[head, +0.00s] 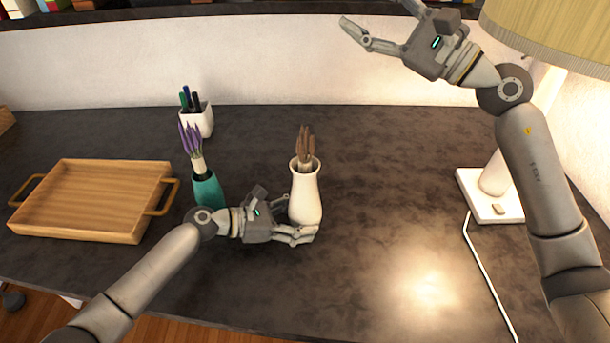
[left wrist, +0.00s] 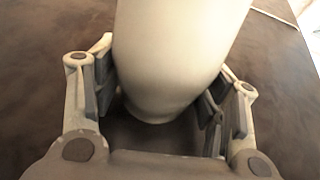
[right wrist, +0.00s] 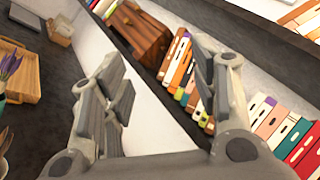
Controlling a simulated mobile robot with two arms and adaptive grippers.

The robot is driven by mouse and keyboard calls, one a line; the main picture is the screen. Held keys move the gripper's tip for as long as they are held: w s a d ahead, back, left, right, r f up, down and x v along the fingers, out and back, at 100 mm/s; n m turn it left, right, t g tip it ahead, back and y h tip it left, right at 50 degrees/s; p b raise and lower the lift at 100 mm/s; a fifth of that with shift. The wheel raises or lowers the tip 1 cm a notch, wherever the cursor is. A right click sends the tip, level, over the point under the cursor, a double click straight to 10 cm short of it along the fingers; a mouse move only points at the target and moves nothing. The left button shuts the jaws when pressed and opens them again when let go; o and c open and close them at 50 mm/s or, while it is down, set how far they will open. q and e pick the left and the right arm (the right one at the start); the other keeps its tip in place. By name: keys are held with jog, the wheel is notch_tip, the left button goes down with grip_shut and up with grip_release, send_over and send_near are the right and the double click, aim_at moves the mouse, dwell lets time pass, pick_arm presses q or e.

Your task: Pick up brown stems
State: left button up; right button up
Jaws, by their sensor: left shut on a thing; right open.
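The brown stems (head: 306,147) stand upright in a white vase (head: 306,192) near the middle of the dark table. My left gripper (head: 304,232) is at the lower part of the vase, shut on it, with its fingers on either side. In the left wrist view the vase (left wrist: 170,55) fills the space between the fingers of my left gripper (left wrist: 160,95); the stems are out of that view. My right gripper (head: 372,28) is raised at the upper right, open and empty, away from the stems. It also shows open in the right wrist view (right wrist: 160,90).
A teal vase (head: 206,190) with purple flowers (head: 191,140) stands left of the white vase, close to my left wrist. A wooden tray (head: 95,200) lies at the left. A white pen cup (head: 200,120) stands behind. A lamp (head: 494,185) with a cord stands right.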

jog(key=s+d+r+m+g+y, duration=0.2)
jog(key=s+r+g+y, duration=0.15)
jog(key=r, duration=1.15)
jog(key=s+d+r+m+g+y, duration=0.1)
jog(key=s+r+m+g+y, duration=0.2)
jog(key=r, duration=1.1)
jog(key=s+a+r+n+g, duration=0.2)
jog(key=s+a+r+g, duration=0.2)
jog(key=s+a+g, duration=0.15)
jog(key=w+a+f+h, duration=0.1)
jog(key=a+f+h, duration=0.5)
jog(key=a+f, duration=0.45)
jog(key=m+h, duration=0.2)
jog(key=h, duration=1.5)
send_near(306, 126)
jog(key=f, duration=0.5)
jog(key=shift+s+a+f, duration=0.1)
jog(key=shift+s+a, duration=0.05)
jog(key=shift+a, duration=0.15)
jog(key=shift+a+f, duration=0.25)
jog(key=shift+f, duration=1.25)
jog(key=shift+a+f, duration=0.2)
jog(key=shift+f, duration=1.25)
jog(key=c, duration=1)
